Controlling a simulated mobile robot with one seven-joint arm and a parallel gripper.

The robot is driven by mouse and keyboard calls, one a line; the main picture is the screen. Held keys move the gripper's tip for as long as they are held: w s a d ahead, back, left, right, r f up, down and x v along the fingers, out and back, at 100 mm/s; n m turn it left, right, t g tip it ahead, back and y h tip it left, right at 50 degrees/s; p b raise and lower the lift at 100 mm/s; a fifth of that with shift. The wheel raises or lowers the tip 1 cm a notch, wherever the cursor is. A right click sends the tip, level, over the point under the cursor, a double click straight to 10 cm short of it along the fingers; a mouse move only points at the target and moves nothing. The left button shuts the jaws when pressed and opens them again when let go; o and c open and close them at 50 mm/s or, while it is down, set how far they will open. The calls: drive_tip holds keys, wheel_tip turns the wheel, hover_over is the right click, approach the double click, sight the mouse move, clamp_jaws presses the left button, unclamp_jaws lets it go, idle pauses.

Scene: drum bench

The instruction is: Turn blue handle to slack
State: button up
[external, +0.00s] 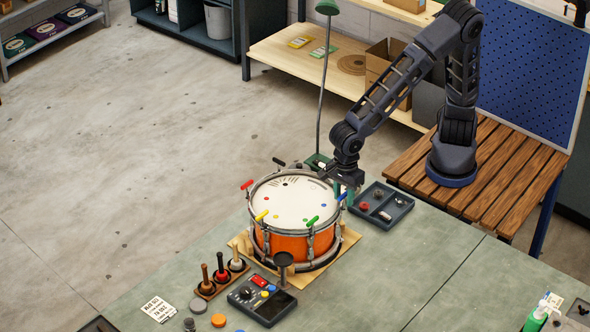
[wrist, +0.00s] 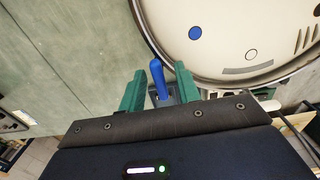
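The blue handle (wrist: 157,75) sticks up at the rim of the drum, and in the external view its tip (external: 342,197) shows at the drum's right side. My gripper (wrist: 159,82) is open, with one green finger on each side of the blue handle. Gaps show between the handle and both fingers in the wrist view. In the external view my gripper (external: 345,186) is just above the drum's right rim, beside the handle. The drum (external: 285,243) is orange with a white head (external: 296,200). A blue dot (wrist: 195,33) marks the head near the handle.
Red (external: 247,184), yellow (external: 262,215), green (external: 312,221) and black (external: 279,161) handles stand around the rim. A dark parts tray (external: 399,210) lies right of the drum. A lamp stem (external: 319,110) rises behind.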

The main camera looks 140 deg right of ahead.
clamp_jaws()
drive_tip(key=shift+n, duration=0.4)
